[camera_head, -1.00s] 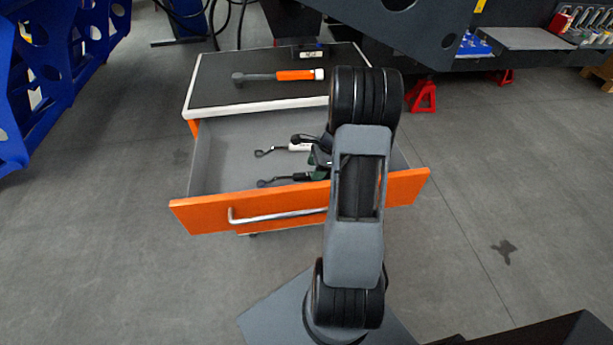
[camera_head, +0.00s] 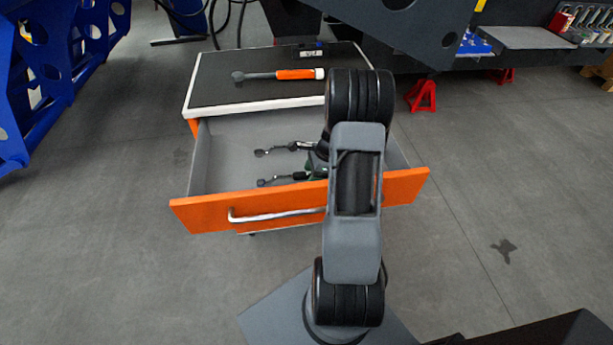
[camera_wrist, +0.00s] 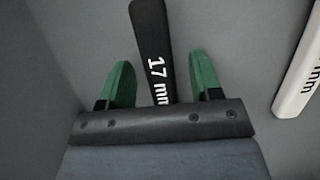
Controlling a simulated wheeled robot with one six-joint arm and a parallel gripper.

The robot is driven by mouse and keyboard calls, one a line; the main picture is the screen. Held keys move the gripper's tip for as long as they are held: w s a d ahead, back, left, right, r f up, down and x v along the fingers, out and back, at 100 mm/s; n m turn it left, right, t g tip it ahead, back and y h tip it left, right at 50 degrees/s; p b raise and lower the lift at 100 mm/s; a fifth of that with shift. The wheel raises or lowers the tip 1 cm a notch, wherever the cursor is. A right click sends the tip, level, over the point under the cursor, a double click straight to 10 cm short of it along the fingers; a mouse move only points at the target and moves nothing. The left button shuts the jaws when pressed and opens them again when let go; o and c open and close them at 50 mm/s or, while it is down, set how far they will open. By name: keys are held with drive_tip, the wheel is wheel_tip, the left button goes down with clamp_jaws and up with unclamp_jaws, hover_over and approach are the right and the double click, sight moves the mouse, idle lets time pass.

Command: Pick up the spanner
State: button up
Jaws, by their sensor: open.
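A black spanner marked 17 mm (camera_wrist: 152,45) lies in the open drawer. In the wrist view its handle runs between the two green fingers of my gripper (camera_wrist: 161,68). The fingers are apart, with a gap on each side of the handle. A second, white-handled spanner (camera_wrist: 303,80) lies to the right in that view. In the head view the two spanner heads show in the drawer, one farther back (camera_head: 262,152) and one nearer the front panel (camera_head: 264,182). My arm hides much of the gripper and the handle ends there.
The drawer's orange front (camera_head: 270,208) and grey side walls border the space around my gripper.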

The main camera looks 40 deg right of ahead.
drive_tip(key=shift+f, duration=0.1)
clamp_jaws()
idle(0.3)
drive_tip(key=shift+r, duration=0.55)
wheel_tip(320, 180, up, 3)
drive_tip(key=shift+w+f, duration=0.1)
drive_tip(key=shift+f, duration=0.05)
drive_tip(key=d+r+b, duration=0.1)
drive_tip(key=d+r, duration=0.8)
drive_tip(key=d, duration=0.5)
drive_tip(key=shift+s+r, duration=0.25)
drive_tip(key=shift+r, duration=0.1)
